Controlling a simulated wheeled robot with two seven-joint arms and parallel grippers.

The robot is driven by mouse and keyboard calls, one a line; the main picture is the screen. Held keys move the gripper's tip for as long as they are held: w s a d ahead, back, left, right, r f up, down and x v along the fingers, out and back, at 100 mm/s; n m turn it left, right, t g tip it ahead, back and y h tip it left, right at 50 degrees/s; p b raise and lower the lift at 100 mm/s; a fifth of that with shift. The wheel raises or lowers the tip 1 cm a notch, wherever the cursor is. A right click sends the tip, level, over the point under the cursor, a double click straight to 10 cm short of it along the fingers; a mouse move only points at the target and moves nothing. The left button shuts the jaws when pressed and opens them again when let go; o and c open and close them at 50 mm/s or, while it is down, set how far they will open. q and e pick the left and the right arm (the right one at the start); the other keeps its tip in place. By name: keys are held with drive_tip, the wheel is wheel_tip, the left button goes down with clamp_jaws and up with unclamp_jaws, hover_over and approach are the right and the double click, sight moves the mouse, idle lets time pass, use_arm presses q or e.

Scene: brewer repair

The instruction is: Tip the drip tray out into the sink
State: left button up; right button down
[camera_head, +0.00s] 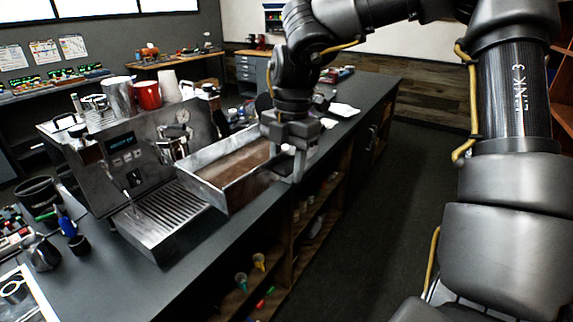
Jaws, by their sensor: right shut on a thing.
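The drip tray (248,193) is a metal box, open at the top, with brown contents inside. It is held in the air in front of the espresso machine (112,170), above the counter's front edge, and looks roughly level. My right gripper (292,166) comes down from above and is shut on the tray's right end. The fingertips are partly hidden by the gripper's body and the tray. My left gripper is not in view. I cannot make out a sink in this view.
A slotted metal grate (165,222) juts out at the machine's foot, below and left of the tray. Cups, including a red one (147,95), stand on the machine. Small tools and a pitcher (43,252) lie at left. The floor (385,225) right of the counter is clear.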

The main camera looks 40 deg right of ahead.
drive_tip(key=s+d+f+m+t, duration=0.1)
drive_tip(key=s+d+f+m, duration=0.4)
drive_tip(key=d, duration=0.4)
drive_tip(key=s+d+f+m, duration=0.2)
drive_tip(key=s+d+m, duration=0.1)
drive_tip(key=d+m, duration=0.5)
drive_tip(key=s+d+f+m+h, duration=0.1)
drive_tip(key=s+f+m, duration=0.2)
drive_tip(key=s+f, duration=0.35)
drive_tip(key=s+d+f+m, duration=0.1)
drive_tip(key=s+f+m, duration=0.15)
drive_tip(key=f, duration=0.75)
drive_tip(key=w+a+f+n, duration=0.15)
drive_tip(key=a+f, duration=0.25)
drive_tip(key=a, duration=0.6)
drive_tip(key=w+a+f+n, duration=0.1)
drive_tip(key=w+a+f, duration=0.25)
drive_tip(key=a, duration=0.65)
drive_tip(key=w+a+r+n+p, duration=0.1)
drive_tip(key=w+a+r+n, duration=0.5)
drive_tip(key=w+a+r, duration=0.5)
drive_tip(key=shift+w+a+r+n+y, duration=0.15)
drive_tip(key=shift+w+r+n+y, duration=0.25)
drive_tip(key=shift+r, duration=0.4)
